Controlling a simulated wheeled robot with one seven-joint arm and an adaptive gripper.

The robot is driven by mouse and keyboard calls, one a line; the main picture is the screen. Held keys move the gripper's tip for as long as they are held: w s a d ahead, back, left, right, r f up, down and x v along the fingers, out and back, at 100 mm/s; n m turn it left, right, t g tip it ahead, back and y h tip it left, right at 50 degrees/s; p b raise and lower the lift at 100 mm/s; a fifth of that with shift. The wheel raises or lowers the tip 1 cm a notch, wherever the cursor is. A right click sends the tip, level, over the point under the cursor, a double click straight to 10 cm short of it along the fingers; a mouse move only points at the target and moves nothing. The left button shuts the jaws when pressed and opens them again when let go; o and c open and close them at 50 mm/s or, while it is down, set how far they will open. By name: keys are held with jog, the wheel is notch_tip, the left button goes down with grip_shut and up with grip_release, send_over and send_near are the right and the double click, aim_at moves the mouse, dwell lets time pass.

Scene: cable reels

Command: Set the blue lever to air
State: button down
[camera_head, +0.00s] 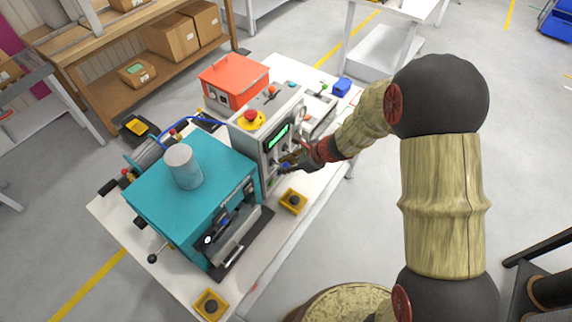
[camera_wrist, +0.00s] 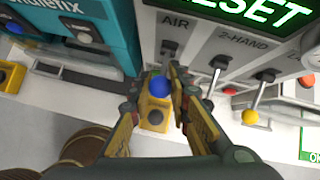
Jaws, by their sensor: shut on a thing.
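The blue lever's round knob (camera_wrist: 159,85) sits between my fingertips in the wrist view, below a slot marked AIR on the grey control panel (camera_wrist: 198,42). In the head view the blue knob (camera_head: 285,166) shows as a small spot at the panel's lower front. My gripper (camera_wrist: 162,78) is shut on the blue lever, with a finger on either side of the knob. It also shows in the head view (camera_head: 297,160), reaching in from the right. The lever's shaft is mostly hidden, so its exact setting is unclear.
A lever with a yellow knob (camera_wrist: 250,117) stands close to the right of my fingers. A teal machine (camera_head: 190,190) is to the left. A yellow button box (camera_head: 292,201) lies on the white table below the panel. An orange box (camera_head: 233,82) stands behind.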

jog(key=shift+w+r, duration=0.1)
jog(key=c, duration=1.6)
grip_release()
jog(key=v, duration=1.2)
